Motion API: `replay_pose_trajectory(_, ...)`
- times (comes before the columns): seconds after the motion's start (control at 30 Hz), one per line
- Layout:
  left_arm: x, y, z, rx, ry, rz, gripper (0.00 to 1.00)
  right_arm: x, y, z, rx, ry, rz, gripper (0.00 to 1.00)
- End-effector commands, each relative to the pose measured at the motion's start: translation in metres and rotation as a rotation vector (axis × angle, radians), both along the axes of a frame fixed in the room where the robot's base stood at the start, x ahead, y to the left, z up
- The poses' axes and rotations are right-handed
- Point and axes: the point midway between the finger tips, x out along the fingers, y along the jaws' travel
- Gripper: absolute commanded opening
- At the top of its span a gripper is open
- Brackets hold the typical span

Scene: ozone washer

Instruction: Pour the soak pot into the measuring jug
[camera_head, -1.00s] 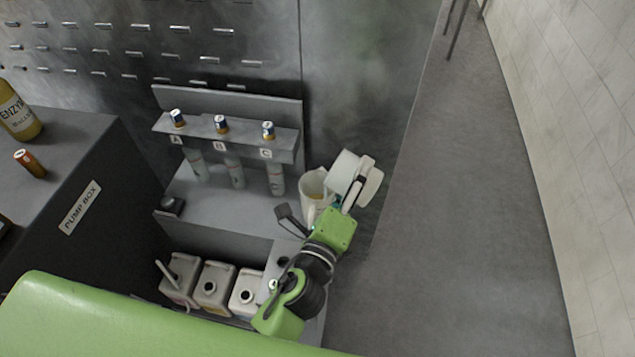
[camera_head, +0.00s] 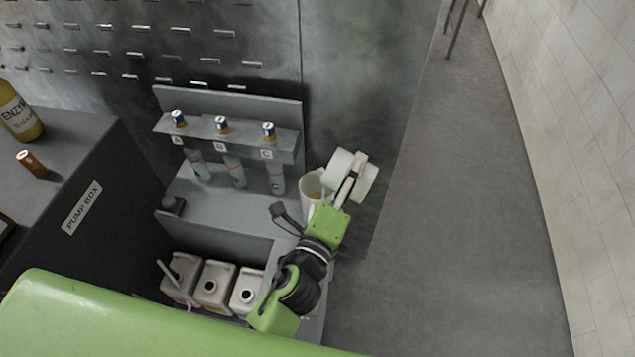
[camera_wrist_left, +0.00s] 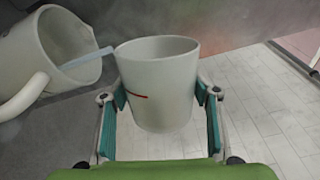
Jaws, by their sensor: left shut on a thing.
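My left gripper (camera_head: 350,184) is shut on the soak pot (camera_head: 341,166), a white tapered pot, and holds it tipped just above and right of the measuring jug. In the left wrist view, the pot (camera_wrist_left: 160,85) sits between the teal finger pads and has a short red line on its side. The measuring jug (camera_head: 311,187) is white with a handle and stands at the right end of the shelf. The jug also shows at the left of the wrist view (camera_wrist_left: 22,65). A pale bluish streak, like poured liquid, runs from the pot's rim into the jug's mouth. My right gripper is out of view.
A grey dispenser rack (camera_head: 228,108) holds bottles marked A, B and C left of the jug. Several white canisters (camera_head: 215,283) stand below the shelf (camera_head: 232,206). A dark pump box (camera_head: 85,200) is at the left. Open floor lies at the right.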

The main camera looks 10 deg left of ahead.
Motion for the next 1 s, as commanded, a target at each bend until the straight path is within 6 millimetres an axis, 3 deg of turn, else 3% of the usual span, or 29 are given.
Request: replay_pose_trajectory(1.0,0.0020,0.0086,0.0026,-0.111,0.022,0.000,0.31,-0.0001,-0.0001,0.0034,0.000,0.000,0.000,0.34)
